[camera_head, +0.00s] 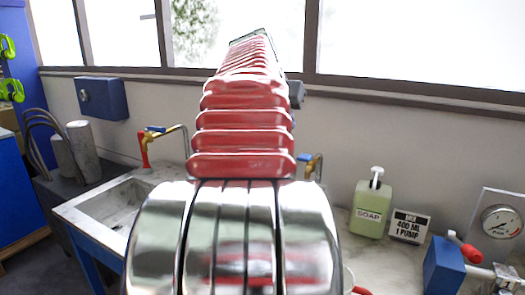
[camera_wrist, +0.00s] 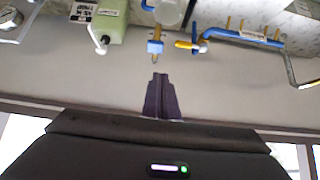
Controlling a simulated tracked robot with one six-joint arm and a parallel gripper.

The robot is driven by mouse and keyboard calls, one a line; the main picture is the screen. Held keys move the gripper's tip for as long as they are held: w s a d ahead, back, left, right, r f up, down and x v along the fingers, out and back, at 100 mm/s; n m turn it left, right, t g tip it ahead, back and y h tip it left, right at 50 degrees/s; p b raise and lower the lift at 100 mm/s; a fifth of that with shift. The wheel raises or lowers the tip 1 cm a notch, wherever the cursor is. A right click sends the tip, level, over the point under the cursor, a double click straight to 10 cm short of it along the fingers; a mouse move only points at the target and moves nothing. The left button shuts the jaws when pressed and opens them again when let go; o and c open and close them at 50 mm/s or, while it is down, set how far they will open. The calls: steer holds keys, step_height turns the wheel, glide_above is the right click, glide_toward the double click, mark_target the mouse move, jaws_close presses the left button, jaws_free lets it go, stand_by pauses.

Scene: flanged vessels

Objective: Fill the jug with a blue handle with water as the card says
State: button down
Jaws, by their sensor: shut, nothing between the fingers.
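The card (camera_head: 408,226) stands on the counter at the right in the head view and reads "MIX 400 ML 1 PUMP". It shows upside down in the wrist view (camera_wrist: 83,11). Left of it is a green soap bottle (camera_head: 370,210) with a white pump. A tap (camera_head: 157,131) with red and blue handles has its spout by the sink (camera_head: 112,203). I cannot make out a jug with a blue handle; my arm hides the middle of the counter. My gripper (camera_wrist: 161,76) is shut and empty, pointing toward a brass and blue fitting (camera_wrist: 155,46) in the wrist view.
A blue valve box with a red lever (camera_head: 445,265) and a pressure gauge (camera_head: 501,222) stand at the far right. Grey cylinders (camera_head: 82,150) stand left of the sink. A blue box (camera_head: 102,98) hangs on the wall. A partly hidden second tap (camera_head: 313,165) is behind my arm.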

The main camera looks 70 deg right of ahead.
glide_above(305, 158)
steer(key=w+a, duration=0.3)
step_height(305, 158, down, 7)
steer(key=shift+s+d+f, duration=0.1)
steer(key=shift+d+f, duration=0.05)
steer(key=shift+f, duration=0.9)
steer(key=shift+s+d+f, duration=0.1)
steer(key=shift+d+f, duration=0.05)
steer(key=shift+f, duration=0.85)
step_height(305, 158, down, 6)
steer(key=a, duration=0.1)
steer(key=shift+a, duration=0.4)
steer(key=shift+w+r, duration=0.15)
stand_by(2.3)
